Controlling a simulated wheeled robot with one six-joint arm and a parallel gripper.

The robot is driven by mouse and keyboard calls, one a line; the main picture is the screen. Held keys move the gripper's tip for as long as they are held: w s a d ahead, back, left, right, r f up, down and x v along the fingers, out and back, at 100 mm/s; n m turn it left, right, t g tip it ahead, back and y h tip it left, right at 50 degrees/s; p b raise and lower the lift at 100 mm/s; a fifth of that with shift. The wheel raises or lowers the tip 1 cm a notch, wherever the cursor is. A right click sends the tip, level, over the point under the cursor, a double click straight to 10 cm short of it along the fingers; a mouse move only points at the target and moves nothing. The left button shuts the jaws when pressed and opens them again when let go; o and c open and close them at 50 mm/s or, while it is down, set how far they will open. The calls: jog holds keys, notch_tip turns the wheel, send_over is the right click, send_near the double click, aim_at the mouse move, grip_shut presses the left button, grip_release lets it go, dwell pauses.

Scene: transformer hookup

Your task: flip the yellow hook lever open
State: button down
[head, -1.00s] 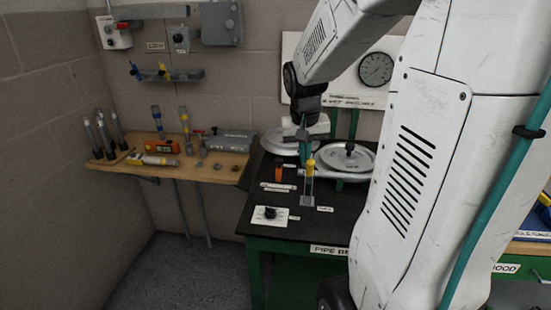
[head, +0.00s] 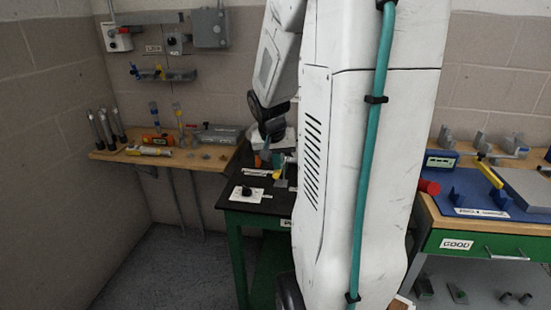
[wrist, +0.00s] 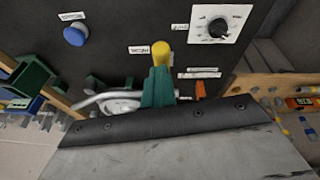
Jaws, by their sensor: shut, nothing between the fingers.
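A dial plate (head: 247,194) lies left of the lever, and it shows in the wrist view (wrist: 218,24). The wrist view also shows a blue button (wrist: 75,36) and an orange piece (wrist: 201,90). A wooden shelf (head: 120,157) with tools is left; a blue-topped bench (head: 470,190) is right.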

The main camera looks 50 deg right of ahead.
jog(key=shift+s+a+f, duration=0.2)
jog(key=shift+a+f, duration=0.45)
jog(key=shift+f, duration=0.05)
jog(key=shift+a+f, duration=0.1)
jog(key=shift+a, duration=0.15)
notch_tip(320, 180, up, 6)
jog(key=w, duration=0.2)
jog(key=s+a+r, duration=0.3)
jog(key=a, duration=0.3)
jog(key=shift+s+a+r, duration=0.15)
jog(key=shift+a+r, duration=0.25)
